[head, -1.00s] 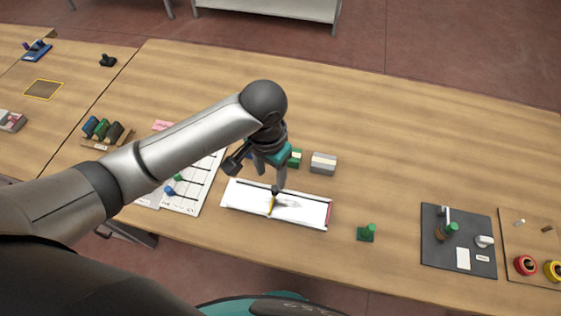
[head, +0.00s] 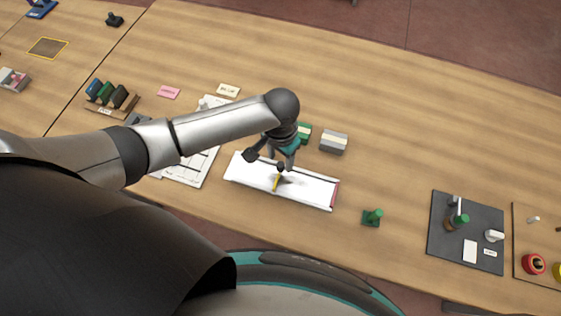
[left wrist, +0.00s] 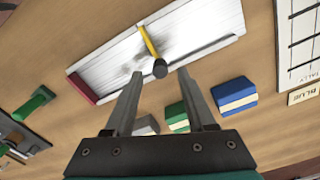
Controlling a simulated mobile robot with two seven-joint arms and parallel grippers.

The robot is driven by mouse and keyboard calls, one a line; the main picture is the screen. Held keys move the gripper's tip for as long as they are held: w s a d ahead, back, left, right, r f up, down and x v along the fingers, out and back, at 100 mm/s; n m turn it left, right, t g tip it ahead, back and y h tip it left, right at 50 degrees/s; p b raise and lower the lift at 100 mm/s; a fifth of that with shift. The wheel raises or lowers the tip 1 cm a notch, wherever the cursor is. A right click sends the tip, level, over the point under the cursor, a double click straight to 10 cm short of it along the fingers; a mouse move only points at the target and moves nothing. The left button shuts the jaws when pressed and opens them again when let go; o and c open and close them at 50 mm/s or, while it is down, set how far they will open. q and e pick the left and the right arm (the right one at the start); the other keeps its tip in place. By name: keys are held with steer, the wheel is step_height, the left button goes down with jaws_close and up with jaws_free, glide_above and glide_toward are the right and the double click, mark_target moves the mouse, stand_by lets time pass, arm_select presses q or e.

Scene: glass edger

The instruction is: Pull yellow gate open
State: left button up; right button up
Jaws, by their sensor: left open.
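The yellow gate (left wrist: 148,42) is a thin yellow bar lying across a white tray (left wrist: 103,73) in the left wrist view, with a dark round knob (left wrist: 160,68) at its near end. In the head view the gate (head: 276,183) shows partly beneath my gripper, on the white tray (head: 310,190). My left gripper (head: 285,165) is above the tray's far edge. In the left wrist view my left gripper (left wrist: 156,75) is open, its fingers either side of the knob; I cannot tell whether they touch it. My right gripper is not in view.
Grey (head: 334,142) and green (head: 304,134) blocks stand behind the tray. A lined tally sheet (head: 200,165) lies left.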

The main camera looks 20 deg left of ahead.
mark_target(278, 176)
arm_select(q)
steer(key=shift+f, duration=1.35)
jaws_close()
stand_by(0.5)
